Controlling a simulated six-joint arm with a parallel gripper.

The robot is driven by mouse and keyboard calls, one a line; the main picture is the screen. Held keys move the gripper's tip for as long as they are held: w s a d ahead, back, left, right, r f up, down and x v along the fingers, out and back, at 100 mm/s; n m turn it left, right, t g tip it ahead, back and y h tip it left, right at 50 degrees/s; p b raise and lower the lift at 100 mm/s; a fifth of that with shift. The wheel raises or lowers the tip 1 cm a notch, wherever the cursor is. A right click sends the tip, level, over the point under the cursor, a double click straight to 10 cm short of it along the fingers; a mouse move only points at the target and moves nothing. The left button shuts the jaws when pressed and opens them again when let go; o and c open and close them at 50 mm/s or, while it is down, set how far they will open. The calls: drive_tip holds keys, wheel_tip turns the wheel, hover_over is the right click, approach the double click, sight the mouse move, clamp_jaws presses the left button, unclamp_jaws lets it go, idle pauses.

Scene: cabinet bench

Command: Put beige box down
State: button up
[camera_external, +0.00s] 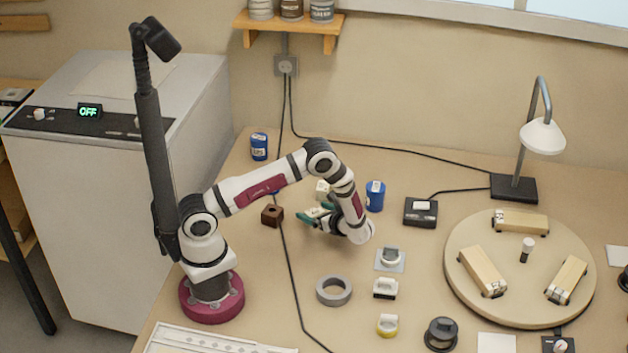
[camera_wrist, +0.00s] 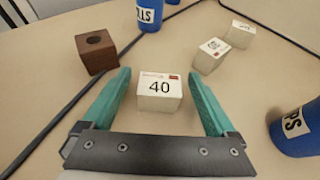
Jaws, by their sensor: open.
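A small beige box (camera_wrist: 159,92) with a "40" label sits upright on the bench between my gripper's fingers in the camera_wrist view. My gripper (camera_wrist: 158,74) is open, with its teal fingers apart on either side of this box and visible gaps to both. In the camera_external view my gripper (camera_external: 317,212) is low over the bench, and the labelled box is hard to make out there. Two more beige boxes, a nearer one (camera_wrist: 210,55) and a farther one (camera_wrist: 237,34), stand beyond the right finger. Their labels are too small to read.
A brown block (camera_wrist: 96,51) with a hole stands left of my gripper. Blue cans stand at the right (camera_wrist: 299,128) and far side (camera_wrist: 149,14). A black cable (camera_external: 284,240) runs past. A grey ring (camera_external: 334,290) and round board (camera_external: 519,267) lie nearer and right.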

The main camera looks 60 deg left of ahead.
drive_tip(key=v, duration=1.1)
drive_tip(key=shift+d, duration=0.3)
drive_tip(key=shift+s+r, duration=0.1)
drive_tip(key=shift+r, duration=0.55)
drive_tip(key=s+a+r+n+g+h, duration=0.2)
drive_tip(key=s+a+r+n+h, duration=0.15)
drive_tip(key=r, duration=0.45)
drive_tip(key=s+r+n+t+h, duration=0.1)
drive_tip(key=s+r+n+h, duration=0.2)
drive_tip(key=s, duration=0.8)
drive_tip(key=s+r+n+h, duration=0.3)
drive_tip(key=s+n+h, duration=0.2)
drive_tip(key=s, duration=0.6)
drive_tip(key=shift+a+r+n+t, duration=0.2)
drive_tip(key=shift+r+n+t, duration=0.2)
drive_tip(key=shift+n, duration=0.05)
idle(2.5)
